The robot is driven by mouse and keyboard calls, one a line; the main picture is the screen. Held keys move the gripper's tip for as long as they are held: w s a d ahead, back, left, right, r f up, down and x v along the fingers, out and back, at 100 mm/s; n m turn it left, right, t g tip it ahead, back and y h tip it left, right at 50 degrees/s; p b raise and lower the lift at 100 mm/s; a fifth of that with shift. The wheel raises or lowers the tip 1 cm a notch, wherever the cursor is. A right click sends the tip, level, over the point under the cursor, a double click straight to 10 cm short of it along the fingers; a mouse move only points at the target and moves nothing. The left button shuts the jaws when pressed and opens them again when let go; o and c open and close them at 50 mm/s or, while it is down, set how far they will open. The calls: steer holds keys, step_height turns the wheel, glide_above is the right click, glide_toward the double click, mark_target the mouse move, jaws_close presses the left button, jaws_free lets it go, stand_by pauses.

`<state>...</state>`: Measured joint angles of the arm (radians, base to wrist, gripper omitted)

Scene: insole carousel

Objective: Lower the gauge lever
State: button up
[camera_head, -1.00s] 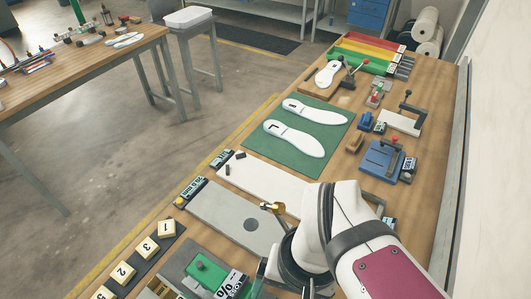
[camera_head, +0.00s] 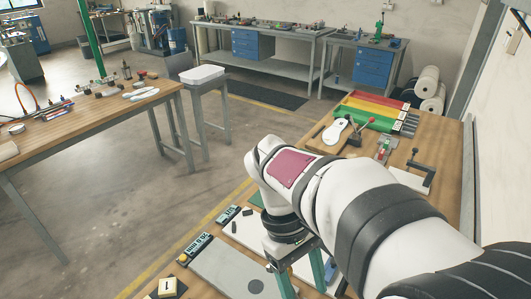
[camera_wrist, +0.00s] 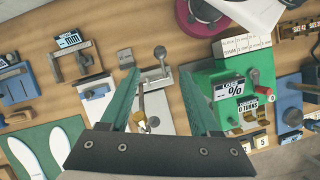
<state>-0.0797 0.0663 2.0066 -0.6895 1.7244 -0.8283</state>
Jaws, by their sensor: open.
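My gripper (camera_wrist: 157,74) is open and empty, its two teal fingers spread. In the wrist view it hangs above a grey plate device with a black-knobbed lever (camera_wrist: 163,54) that stands up between and beyond the fingertips. A thin rod with a brass-coloured end (camera_wrist: 143,118) shows between the fingers. A bracket-shaped gauge with an mm display (camera_wrist: 69,41) stands to the left. I cannot tell for sure which part is the gauge lever. In the head view my gripper (camera_head: 301,277) points down at the bench, and my arm hides what lies beneath it.
A green machine with a % display (camera_wrist: 232,88) and a red knob stands close to the right finger. A green mat (camera_wrist: 47,150) with white insoles lies at lower left. Coloured trays (camera_head: 365,112) sit at the bench's far end. A grey plate (camera_head: 238,268) lies left of my gripper.

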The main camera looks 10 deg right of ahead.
steer(key=x, duration=1.2)
steer(key=shift+s+f, duration=0.1)
steer(key=shift+f, duration=0.1)
jaws_close()
stand_by(0.7)
